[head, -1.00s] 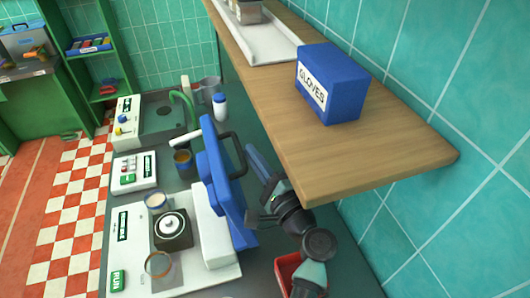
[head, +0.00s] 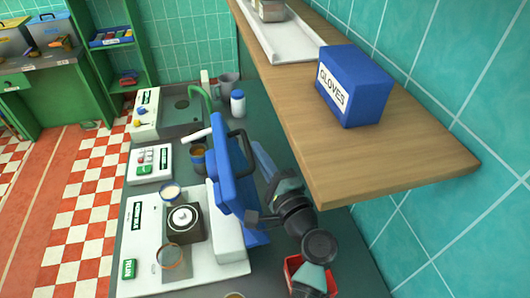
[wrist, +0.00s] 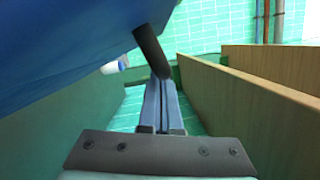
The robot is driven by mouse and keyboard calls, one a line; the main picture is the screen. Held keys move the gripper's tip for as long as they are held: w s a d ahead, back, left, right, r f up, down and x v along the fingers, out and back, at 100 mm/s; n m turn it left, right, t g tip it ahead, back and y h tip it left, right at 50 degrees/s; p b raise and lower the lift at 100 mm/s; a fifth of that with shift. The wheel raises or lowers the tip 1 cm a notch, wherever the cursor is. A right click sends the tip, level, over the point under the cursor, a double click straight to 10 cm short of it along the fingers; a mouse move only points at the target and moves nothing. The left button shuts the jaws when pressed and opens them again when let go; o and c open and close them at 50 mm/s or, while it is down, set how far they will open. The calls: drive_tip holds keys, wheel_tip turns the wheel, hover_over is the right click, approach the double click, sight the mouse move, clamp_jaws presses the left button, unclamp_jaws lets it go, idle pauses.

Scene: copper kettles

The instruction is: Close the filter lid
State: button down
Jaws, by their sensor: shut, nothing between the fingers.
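The blue filter lid (head: 229,180) stands open, roughly upright, at the right side of a white machine (head: 144,252). A black handle (head: 240,148) is on its far face. My gripper (head: 264,165) is behind the lid, on the wall side, with its fingers shut and empty. In the wrist view the fingers (wrist: 162,105) point forward side by side, and the lid's blue underside or back (wrist: 70,45) fills the upper left. The dark handle (wrist: 152,50) hangs just beyond the fingertips. I cannot tell whether the gripper touches the lid.
A wooden shelf (head: 400,170) with a blue gloves box (head: 352,85) overhangs close to the right of my arm. A red bin (head: 293,270) is below the arm. Cups, a white bottle (head: 237,103), and a sink unit (head: 180,112) stand farther along the counter.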

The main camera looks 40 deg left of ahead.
drive_tip(key=s+a+n+g+h, duration=0.1)
drive_tip(key=s+a+n, duration=0.5)
drive_tip(key=s+a, duration=0.25)
drive_tip(key=s+a+f+n+h+b, duration=0.2)
drive_tip(key=s+a+f+n, duration=0.4)
drive_tip(key=s+f, duration=0.2)
drive_tip(key=shift+a+f+t, duration=0.2)
drive_tip(key=shift+f+t, duration=0.1)
drive_tip(key=shift+f, duration=0.35)
drive_tip(key=shift+s, duration=0.1)
drive_tip(key=s+d+r+b, duration=0.1)
drive_tip(key=s+d+r, duration=0.2)
drive_tip(key=d, duration=0.6)
wheel_tip(320, 180, up, 2)
drive_tip(key=shift+s+d+r, duration=0.15)
drive_tip(key=shift+s+d, duration=0.15)
drive_tip(key=shift+s, duration=0.1)
drive_tip(key=shift+d, duration=0.15)
